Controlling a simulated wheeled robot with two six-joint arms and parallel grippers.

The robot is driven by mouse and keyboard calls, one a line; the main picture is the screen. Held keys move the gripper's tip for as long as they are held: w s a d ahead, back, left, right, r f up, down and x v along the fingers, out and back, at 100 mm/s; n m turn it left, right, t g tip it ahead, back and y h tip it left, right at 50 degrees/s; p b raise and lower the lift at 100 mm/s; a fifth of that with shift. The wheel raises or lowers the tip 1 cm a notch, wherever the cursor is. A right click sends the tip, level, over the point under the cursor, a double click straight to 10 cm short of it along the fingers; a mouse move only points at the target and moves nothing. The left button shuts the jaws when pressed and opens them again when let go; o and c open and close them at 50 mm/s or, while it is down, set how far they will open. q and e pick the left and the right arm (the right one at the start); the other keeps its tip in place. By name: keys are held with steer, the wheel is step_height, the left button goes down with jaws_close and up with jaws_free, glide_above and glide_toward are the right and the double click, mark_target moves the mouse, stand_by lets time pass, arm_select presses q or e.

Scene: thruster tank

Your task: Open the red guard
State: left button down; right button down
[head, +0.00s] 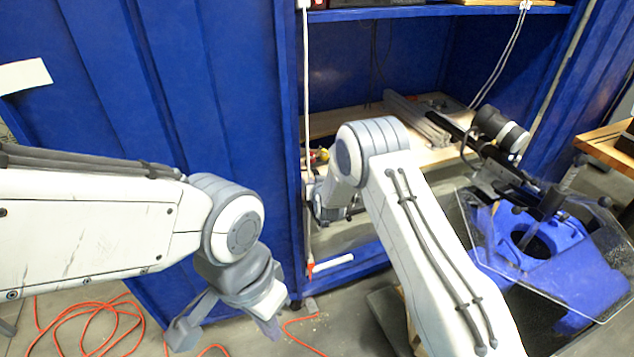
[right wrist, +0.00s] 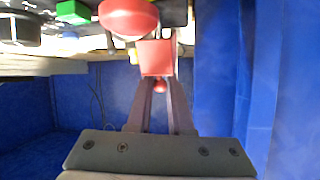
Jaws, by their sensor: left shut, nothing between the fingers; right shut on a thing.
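The red guard (right wrist: 157,57) shows in the right wrist view as a small red block in front of the wooden shelf edge. My right gripper (right wrist: 160,84) points up at it with its fingers close together, shut on its lower part; a small round red part shows between the fingers. A larger red dome (right wrist: 128,16) sits just above and left of the guard. In the head view my right arm reaches into the blue cabinet and hides most of this spot. My left gripper (head: 268,327) is shut and empty, low in front of the cabinet.
A green block (right wrist: 73,13) and a black round object (right wrist: 20,30) are left of the red dome. The blue cabinet (head: 225,70) wall stands close by. A blue machine (head: 550,262) with a clear shield is at the right. An orange cable (head: 95,318) lies on the floor.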

steer(key=shift+w+a+r+g+h+p, duration=0.15)
steer(key=shift+w+g+h+p, duration=0.15)
steer(key=shift+w+g+p, duration=0.45)
steer(key=shift+s+g, duration=0.2)
steer(key=shift+g, duration=0.05)
steer(key=c, duration=0.8)
jaws_free()
steer(key=shift+c, duration=0.2)
steer(key=b+v, duration=0.1)
steer(key=v, duration=0.9)
steer(key=shift+s, duration=0.2)
steer(key=shift+r, duration=0.1)
